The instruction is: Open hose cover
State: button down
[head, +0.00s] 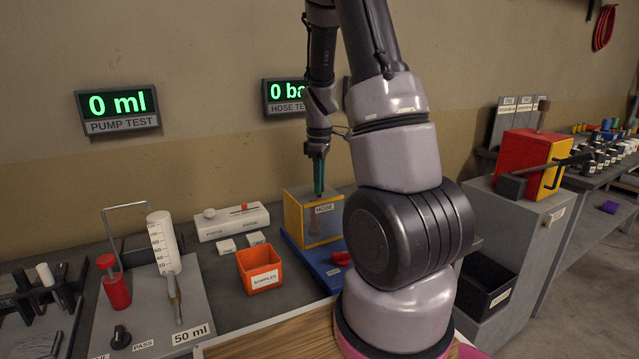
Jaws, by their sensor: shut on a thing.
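The hose cover (289,218) is a yellow-framed, see-through box with a HOSE label, standing on a blue base (312,262) on the bench. It looks closed. Something reddish-brown shows dimly inside it. My gripper (319,190) points straight down with its dark green fingers at the cover's upper edge, just above the label. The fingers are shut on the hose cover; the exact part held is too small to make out. My arm hides the right side of the cover and base.
An orange SAMPLES bin (260,270) stands in front-left of the cover. A white device (231,222) sits behind that bin. The pump test board (165,300) is at left. A red and yellow box (535,160) stands on a grey cabinet at right.

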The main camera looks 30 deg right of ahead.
jog(key=d, duration=1.3)
jog(key=shift+w, duration=0.3)
jog(key=shift+d+r, duration=0.1)
jog(key=shift+d, duration=0.05)
jog(key=c, duration=0.6)
grip_release()
notch_tip(320, 180, up, 11)
jog(key=shift+f, duration=0.15)
